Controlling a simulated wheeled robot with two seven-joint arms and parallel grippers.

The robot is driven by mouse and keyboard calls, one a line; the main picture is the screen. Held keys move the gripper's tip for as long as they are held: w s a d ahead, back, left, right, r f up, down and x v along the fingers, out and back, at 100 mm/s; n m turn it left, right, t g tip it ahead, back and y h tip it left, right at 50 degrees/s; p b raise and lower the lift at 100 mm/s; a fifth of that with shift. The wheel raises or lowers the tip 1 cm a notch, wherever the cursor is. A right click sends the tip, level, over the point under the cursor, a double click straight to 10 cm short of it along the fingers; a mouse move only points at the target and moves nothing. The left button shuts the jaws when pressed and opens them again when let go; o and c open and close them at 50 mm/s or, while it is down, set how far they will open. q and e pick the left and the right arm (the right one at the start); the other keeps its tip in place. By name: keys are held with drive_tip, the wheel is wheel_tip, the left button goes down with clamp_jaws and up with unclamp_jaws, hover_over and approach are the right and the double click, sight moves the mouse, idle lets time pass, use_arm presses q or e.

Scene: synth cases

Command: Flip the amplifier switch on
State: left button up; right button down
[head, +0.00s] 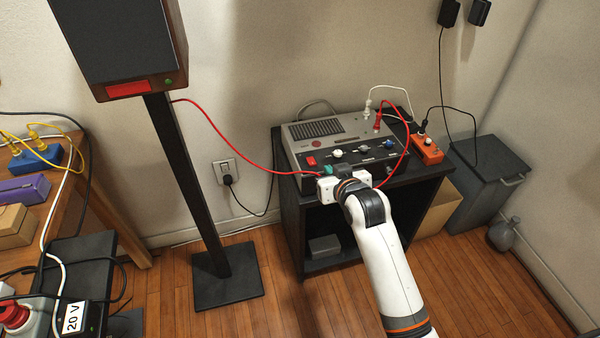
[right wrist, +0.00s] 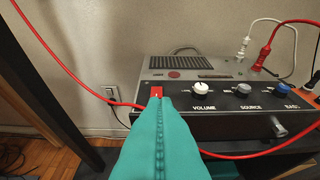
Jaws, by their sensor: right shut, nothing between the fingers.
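The amplifier (head: 342,142) is a grey and black box on a dark shelf unit. Its red switch (head: 311,161) is at the left of the front panel. In the right wrist view the switch (right wrist: 156,91) shows just beyond my teal fingertips, which hide its lower part. My right gripper (head: 327,170) is shut and empty, in front of the amplifier's left front. It shows large in the right wrist view (right wrist: 162,102). I cannot tell whether it touches the switch, or which way the switch is set. My left gripper is not in view.
Beside the switch are the volume knob (right wrist: 203,89), source knob (right wrist: 244,88) and bass knob (right wrist: 285,87). A red cable (head: 225,137) runs from the speaker (head: 120,40) across the amplifier's front. An orange power strip (head: 427,149) sits at the shelf's right.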

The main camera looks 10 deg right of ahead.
sight(316, 171)
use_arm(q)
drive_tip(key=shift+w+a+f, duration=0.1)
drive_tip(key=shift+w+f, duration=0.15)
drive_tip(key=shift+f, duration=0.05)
use_arm(e)
drive_tip(key=shift+w+a+r+t, duration=0.1)
drive_tip(key=shift+a+r+t, duration=0.05)
drive_tip(key=shift+r, duration=0.5)
drive_tip(key=shift+w+a+r+t, duration=0.1)
drive_tip(key=shift+r+t, duration=0.05)
drive_tip(key=shift+r, duration=0.45)
